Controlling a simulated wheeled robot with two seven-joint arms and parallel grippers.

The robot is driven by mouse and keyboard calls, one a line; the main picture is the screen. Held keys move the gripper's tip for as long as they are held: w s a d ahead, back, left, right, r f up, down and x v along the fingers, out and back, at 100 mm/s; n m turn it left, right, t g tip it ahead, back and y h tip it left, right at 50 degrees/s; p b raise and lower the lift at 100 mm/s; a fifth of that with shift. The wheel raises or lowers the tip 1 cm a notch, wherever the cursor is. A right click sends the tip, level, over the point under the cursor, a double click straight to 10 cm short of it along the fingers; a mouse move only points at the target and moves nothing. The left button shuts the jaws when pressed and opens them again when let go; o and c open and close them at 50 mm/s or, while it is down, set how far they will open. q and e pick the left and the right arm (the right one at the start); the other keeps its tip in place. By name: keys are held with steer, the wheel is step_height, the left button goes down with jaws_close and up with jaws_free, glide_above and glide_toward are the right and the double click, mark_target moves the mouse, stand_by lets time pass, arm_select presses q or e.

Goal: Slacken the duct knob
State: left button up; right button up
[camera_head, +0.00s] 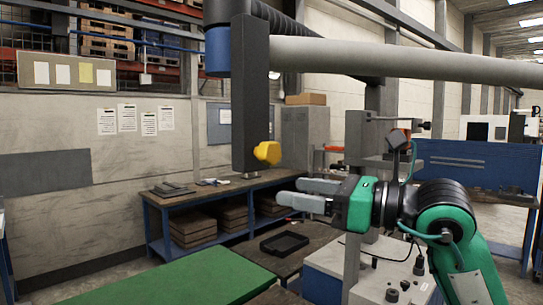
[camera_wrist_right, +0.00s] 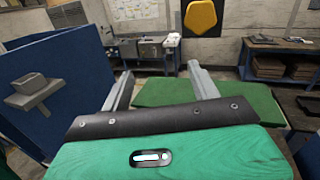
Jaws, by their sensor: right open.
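The yellow knob (camera_head: 267,153) sticks out from the lower right side of a dark vertical post (camera_head: 250,95), which hangs from a large grey duct (camera_head: 400,62) overhead. In the right wrist view the knob (camera_wrist_right: 203,17) shows at the top, beyond my fingertips and right of the middle. My right gripper (camera_head: 300,195) is open and empty, below and a little right of the knob in the head view, clear of it. Its two fingers also show apart in the right wrist view (camera_wrist_right: 160,80). My left gripper is out of view.
A green mat (camera_head: 185,278) lies in front at lower left. A blue-legged workbench (camera_head: 215,190) with stacked boxes below stands behind. A black tray (camera_head: 284,244) sits on a low table. A grey post (camera_head: 353,215) rises close to my right gripper.

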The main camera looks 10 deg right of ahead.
mark_target(275, 157)
steer(key=d+r+m+t+h, duration=0.1)
steer(key=d+r+t+h, duration=0.2)
steer(key=d+r+h, duration=0.15)
steer(key=p+x, duration=0.3)
steer(key=x, duration=0.3)
steer(key=p+x, duration=0.4)
steer(key=x, duration=0.2)
steer(key=shift+a+r, duration=0.1)
steer(key=shift+r, duration=0.2)
steer(key=shift+w+a+f+p, duration=0.1)
steer(key=shift+w+a+p, duration=0.25)
steer(key=shift+w+p, duration=0.1)
steer(key=shift+c, duration=0.4)
